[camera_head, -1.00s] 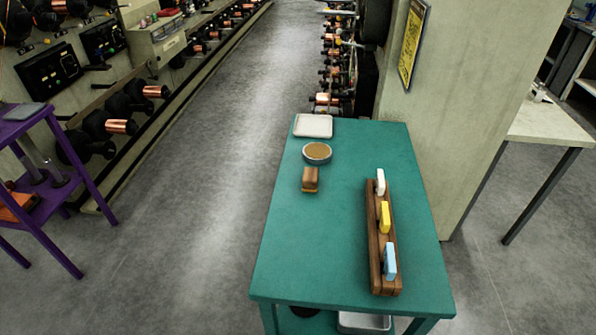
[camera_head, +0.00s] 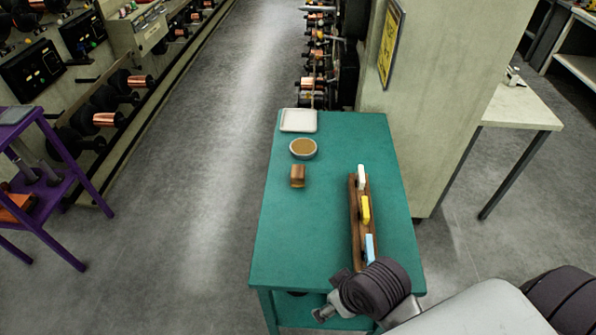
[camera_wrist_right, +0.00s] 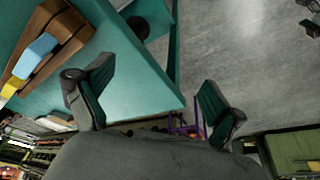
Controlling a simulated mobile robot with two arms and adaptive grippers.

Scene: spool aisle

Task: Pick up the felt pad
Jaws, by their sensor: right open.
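A small brown block (camera_head: 297,176) lies on the teal table (camera_head: 320,210), in front of a round dish; it may be the felt pad, but its material is too small to tell. A wooden rack (camera_head: 355,215) on the table's right side holds a white piece (camera_head: 361,177), a yellow piece (camera_head: 366,210) and a light blue piece (camera_head: 370,246) upright. The rack also shows in the right wrist view (camera_wrist_right: 62,30). My right gripper (camera_wrist_right: 155,105) is open and empty near the table's front edge. In the head view my right wrist covers the rack's near end. My left gripper is not seen.
A round dish (camera_head: 303,148) with brown contents and a white tray (camera_head: 298,120) stand at the table's far end. A pillar (camera_head: 430,110) rises beside the table's right edge. The table's left front is bare. A purple stand (camera_head: 62,190) is at far left, with clear floor between.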

